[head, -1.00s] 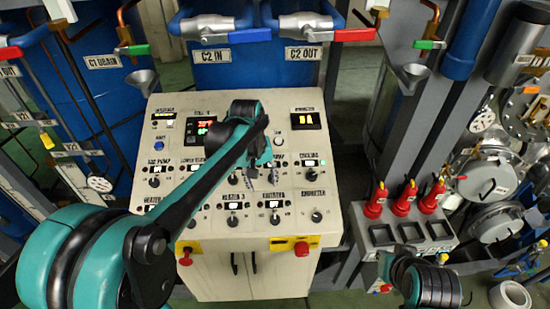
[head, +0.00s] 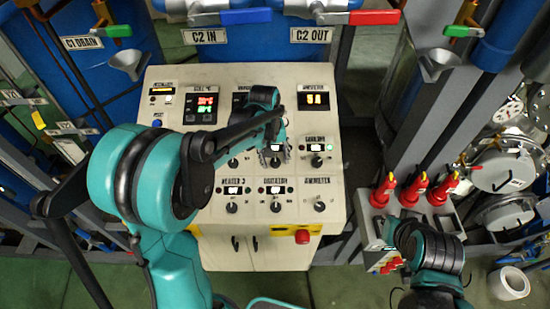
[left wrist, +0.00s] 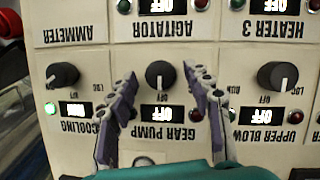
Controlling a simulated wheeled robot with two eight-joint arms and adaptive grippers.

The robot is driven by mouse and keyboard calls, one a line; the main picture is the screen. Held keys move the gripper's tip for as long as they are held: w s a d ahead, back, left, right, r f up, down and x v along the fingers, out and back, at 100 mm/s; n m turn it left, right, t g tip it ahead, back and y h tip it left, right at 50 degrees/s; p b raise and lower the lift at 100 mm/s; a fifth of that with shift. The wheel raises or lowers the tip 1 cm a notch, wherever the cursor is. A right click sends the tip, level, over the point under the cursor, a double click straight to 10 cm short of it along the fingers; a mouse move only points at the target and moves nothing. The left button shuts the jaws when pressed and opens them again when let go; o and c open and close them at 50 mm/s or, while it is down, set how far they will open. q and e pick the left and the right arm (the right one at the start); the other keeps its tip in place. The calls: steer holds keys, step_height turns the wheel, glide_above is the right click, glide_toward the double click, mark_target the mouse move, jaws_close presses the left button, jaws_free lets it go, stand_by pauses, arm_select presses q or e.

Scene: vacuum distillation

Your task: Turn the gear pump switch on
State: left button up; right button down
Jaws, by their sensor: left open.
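The gear pump switch is a black rotary knob (left wrist: 160,75) on the cream control panel, above its GEAR PUMP label, which appears upside down in the left wrist view. Its small display (left wrist: 162,112) reads OFF. My left gripper (left wrist: 159,78) is open, with one purple-grey finger on each side of this knob and gaps visible on both sides. In the head view my left gripper (head: 276,152) is over the middle of the panel (head: 335,175) and partly hides the knob. My right arm is at the lower right in the head view; its fingers are not clear.
Neighbouring knobs are close: cooling (left wrist: 62,75), with a lit green lamp (left wrist: 50,108), and upper blow (left wrist: 277,75). A red button (head: 302,236) is on the panel's front edge.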

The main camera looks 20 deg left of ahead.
arm_select(q)
steer(key=shift+s, duration=0.2)
steer(key=shift+w+f, duration=0.1)
steer(key=c, duration=1.2)
steer(key=shift+o, duration=0.2)
steer(key=shift+m, duration=0.4)
steer(key=shift+d+m+y+b, duration=0.1)
steer(key=shift+m+y+b, duration=0.3)
steer(key=shift+m+b, duration=0.45)
steer(key=m+y+b, duration=0.1)
steer(key=m, duration=0.2)
steer(key=shift+d+m+g+b, duration=0.1)
steer(key=shift+m+g+b, duration=0.15)
steer(key=shift+g+b, duration=0.1)
steer(key=m+y+b, duration=0.2)
steer(key=m, duration=0.3)
steer(key=shift+d, duration=0.15)
steer(key=o, duration=1.2)
steer(key=shift+c, duration=0.2)
